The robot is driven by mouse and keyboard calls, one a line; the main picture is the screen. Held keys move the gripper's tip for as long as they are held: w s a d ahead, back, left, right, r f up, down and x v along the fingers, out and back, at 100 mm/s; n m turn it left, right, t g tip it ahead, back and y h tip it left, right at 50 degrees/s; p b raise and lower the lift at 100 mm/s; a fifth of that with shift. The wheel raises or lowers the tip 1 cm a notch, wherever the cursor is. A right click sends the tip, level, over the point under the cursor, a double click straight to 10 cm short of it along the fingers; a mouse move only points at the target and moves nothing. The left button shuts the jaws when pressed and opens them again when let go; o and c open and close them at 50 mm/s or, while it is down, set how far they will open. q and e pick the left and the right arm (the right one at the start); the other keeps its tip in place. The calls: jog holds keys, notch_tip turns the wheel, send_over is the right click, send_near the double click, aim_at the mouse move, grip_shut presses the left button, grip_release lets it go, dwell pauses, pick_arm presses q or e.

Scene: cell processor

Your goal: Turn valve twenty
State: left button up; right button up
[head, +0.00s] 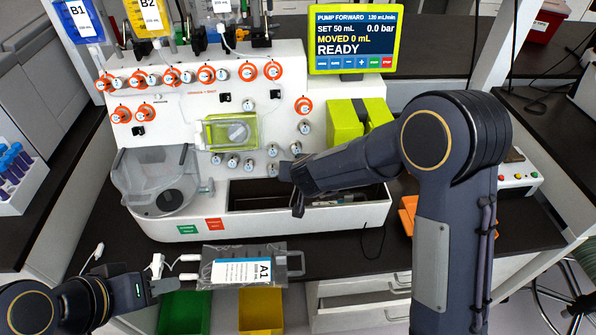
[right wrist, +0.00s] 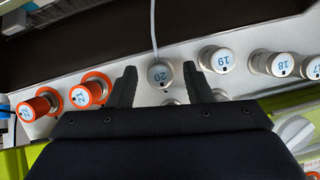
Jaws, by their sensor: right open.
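Valve twenty (right wrist: 160,75) is a silver knob with a blue "20" on its face, in the middle of the right wrist view. A thin pale tube runs from it toward the top. My right gripper (right wrist: 158,88) is open, with one dark fingertip on each side of the knob; I cannot tell whether they touch it. In the head view my right gripper (head: 298,192) is at the lower right of the white machine's front (head: 270,165), and the small valve labels are unreadable there. My left gripper (head: 150,288) is low at the left; its jaw opening is unclear.
Valve 19 (right wrist: 216,60) and orange-ringed valve 21 (right wrist: 90,90) flank valve twenty. Valve 18 (right wrist: 273,64) is farther right and valve 22 (right wrist: 40,104) farther left. A bag marked A1 (head: 243,271) lies at the bench front. The pump screen (head: 353,40) reads READY.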

jog(key=shift+c, duration=0.4)
jog(key=c, duration=0.9)
jog(key=shift+s+d+f+m+t+y+b, duration=0.1)
jog(key=shift+m+t+y+b, duration=0.65)
jog(key=shift+m+b, duration=2.8)
jog(key=shift+d+f+m+t+y+b, duration=0.15)
jog(key=shift+m+t+y+b, duration=1.05)
jog(key=shift+b, duration=4.1)
jog(key=shift+s+a+f+m+t+y+b, duration=0.15)
jog(key=shift+m+y+b, duration=0.2)
jog(key=shift+m+b, duration=3.4)
jog(key=shift+w+d+n+b, duration=0.1)
jog(key=shift+n+b, duration=0.6)
jog(key=shift+r, duration=0.1)
